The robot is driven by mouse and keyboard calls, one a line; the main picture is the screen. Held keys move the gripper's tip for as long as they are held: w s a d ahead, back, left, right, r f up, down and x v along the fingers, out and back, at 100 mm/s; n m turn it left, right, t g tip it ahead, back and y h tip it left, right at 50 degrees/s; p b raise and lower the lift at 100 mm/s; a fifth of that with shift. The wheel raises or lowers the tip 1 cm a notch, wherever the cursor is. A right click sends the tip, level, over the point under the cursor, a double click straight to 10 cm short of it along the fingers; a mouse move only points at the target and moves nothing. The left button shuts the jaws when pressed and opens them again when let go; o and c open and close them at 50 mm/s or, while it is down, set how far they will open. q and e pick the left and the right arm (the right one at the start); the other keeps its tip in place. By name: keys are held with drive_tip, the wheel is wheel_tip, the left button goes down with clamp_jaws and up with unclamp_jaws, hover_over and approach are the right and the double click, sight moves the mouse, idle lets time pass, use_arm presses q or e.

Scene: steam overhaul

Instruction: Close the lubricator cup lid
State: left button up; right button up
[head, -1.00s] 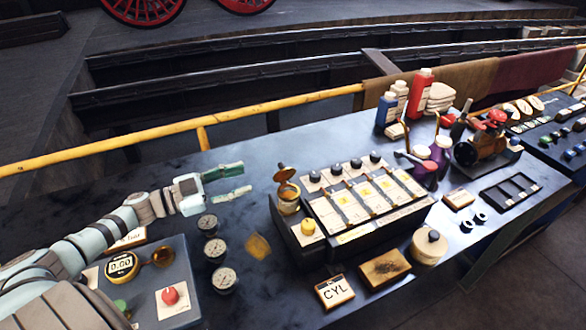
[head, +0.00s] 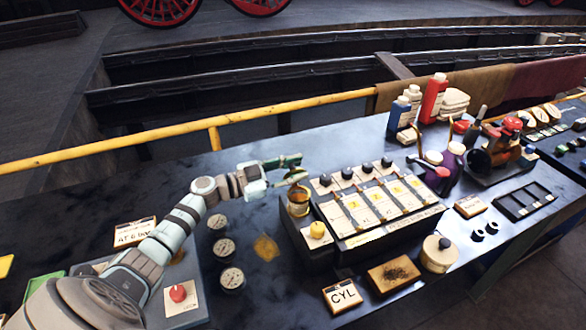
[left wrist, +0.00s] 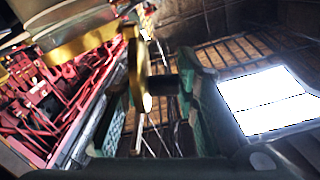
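The lubricator cup (head: 298,201) is a brass cup at the left end of the black lubricator box. Its lid (left wrist: 137,75) stands raised, seen nearly edge-on in the left wrist view, with a dark knob (left wrist: 165,85) on its right side. In the head view the lid is mostly hidden by my left gripper (head: 288,169), which is at the top of the cup. Its green fingers are apart, one on each side of the lid and knob. The knob's end is close to the right finger; I cannot tell whether they touch. My right gripper is not in view.
The lubricator box (head: 375,205) with several black knobs extends right of the cup. A yellow knob (head: 317,230) is just in front of the cup. Several gauges (head: 224,249) stand to the left. Bottles (head: 433,98) and a purple oil can (head: 452,160) stand further right.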

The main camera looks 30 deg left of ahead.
use_arm(q)
drive_tip(key=c, duration=0.3)
drive_tip(key=shift+a, duration=0.15)
clamp_jaws()
drive_tip(key=shift+s+d, duration=0.1)
drive_tip(key=shift+d, duration=0.15)
idle(1.2)
drive_tip(key=o, duration=0.8)
unclamp_jaws()
drive_tip(key=shift+a, duration=0.1)
